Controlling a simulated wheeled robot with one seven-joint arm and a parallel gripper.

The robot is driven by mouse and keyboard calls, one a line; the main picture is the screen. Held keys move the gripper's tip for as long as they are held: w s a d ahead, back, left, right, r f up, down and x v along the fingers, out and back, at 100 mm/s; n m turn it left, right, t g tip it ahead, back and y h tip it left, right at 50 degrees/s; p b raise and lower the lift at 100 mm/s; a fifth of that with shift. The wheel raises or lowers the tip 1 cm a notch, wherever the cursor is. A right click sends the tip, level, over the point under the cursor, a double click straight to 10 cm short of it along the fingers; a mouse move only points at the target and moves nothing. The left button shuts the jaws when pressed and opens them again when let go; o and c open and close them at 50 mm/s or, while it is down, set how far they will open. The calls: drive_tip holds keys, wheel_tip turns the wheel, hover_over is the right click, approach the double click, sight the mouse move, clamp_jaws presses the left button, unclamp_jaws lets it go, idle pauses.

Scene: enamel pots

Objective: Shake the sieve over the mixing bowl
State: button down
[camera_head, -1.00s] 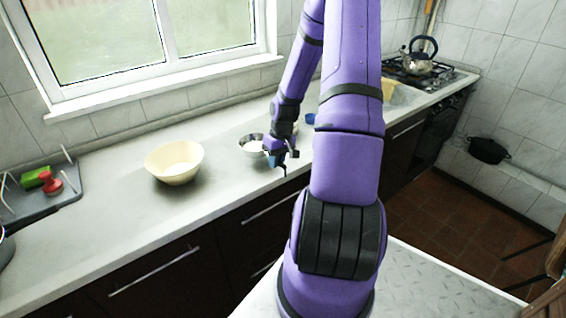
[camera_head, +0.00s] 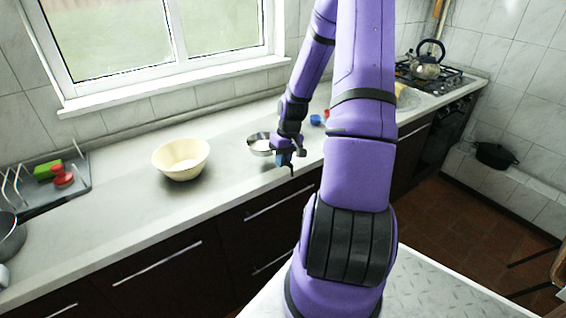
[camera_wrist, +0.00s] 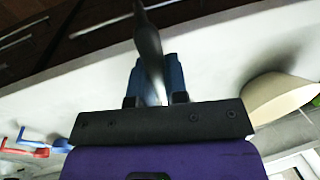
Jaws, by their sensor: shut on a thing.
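The sieve (camera_head: 259,145) is a round metal pan with pale contents, left of my gripper in the head view. My gripper (camera_head: 287,157) is shut on its dark handle, which shows between the blue fingers in the wrist view (camera_wrist: 149,45). The sieve's round part is out of the wrist view. I cannot tell whether the sieve touches the counter. The cream mixing bowl (camera_head: 181,160) stands upright on the counter, left of the sieve and apart from it. Its side also shows at the right of the wrist view (camera_wrist: 277,97).
A grey dish rack (camera_head: 80,181) with a green sponge (camera_head: 47,169) and a red-handled object (camera_head: 63,177) is at left. A pot (camera_head: 10,238) shows at the left edge. Small blue (camera_head: 315,119) and red items lie behind my gripper. The counter between bowl and sieve is clear.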

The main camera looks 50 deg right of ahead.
drive_tip(key=shift+r, duration=4.65)
drive_tip(key=shift+a, duration=0.1)
